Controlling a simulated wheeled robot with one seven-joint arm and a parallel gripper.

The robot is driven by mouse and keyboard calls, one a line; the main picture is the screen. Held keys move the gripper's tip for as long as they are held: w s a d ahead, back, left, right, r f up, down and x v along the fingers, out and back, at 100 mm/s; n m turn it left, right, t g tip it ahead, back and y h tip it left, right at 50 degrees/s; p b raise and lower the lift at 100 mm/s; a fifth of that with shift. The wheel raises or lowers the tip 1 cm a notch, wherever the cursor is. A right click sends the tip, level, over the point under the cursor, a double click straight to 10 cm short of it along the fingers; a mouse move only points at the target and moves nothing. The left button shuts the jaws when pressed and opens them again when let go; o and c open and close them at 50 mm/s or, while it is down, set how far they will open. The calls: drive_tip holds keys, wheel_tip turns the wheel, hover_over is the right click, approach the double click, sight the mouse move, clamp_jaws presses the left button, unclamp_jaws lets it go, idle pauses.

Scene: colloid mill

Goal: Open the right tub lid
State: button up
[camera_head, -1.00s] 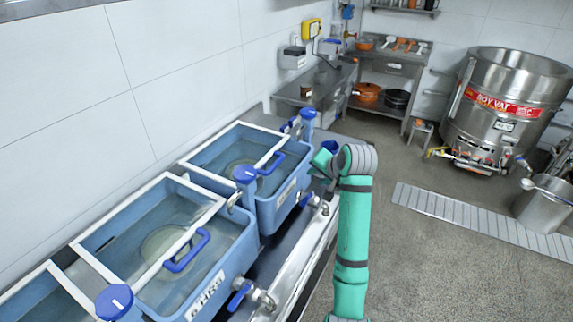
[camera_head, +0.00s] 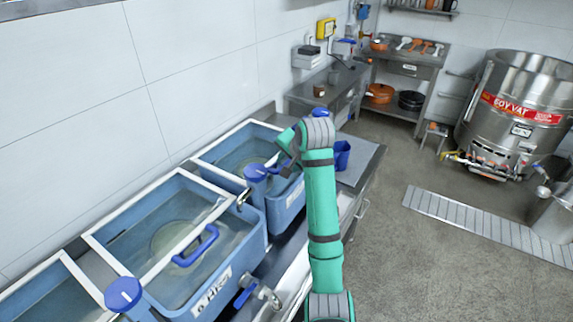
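The right tub (camera_head: 284,205) is the blue tub farthest along the counter. Its clear lid with a white frame (camera_head: 222,138) lies flat on top. The blue handle of this lid is hidden behind my arm and gripper. My gripper (camera_head: 280,163) is over the front right part of this lid, pointing down and left. It is small and partly hidden by my wrist, so I cannot tell whether it is open, or whether it touches the handle.
A middle tub (camera_head: 243,258) with a lid and blue handle (camera_head: 195,247) stands nearer, with another tub at lower left. A blue cup (camera_head: 342,154) sits on the counter past the right tub.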

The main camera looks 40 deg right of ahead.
drive_tip(key=shift+x, duration=0.95)
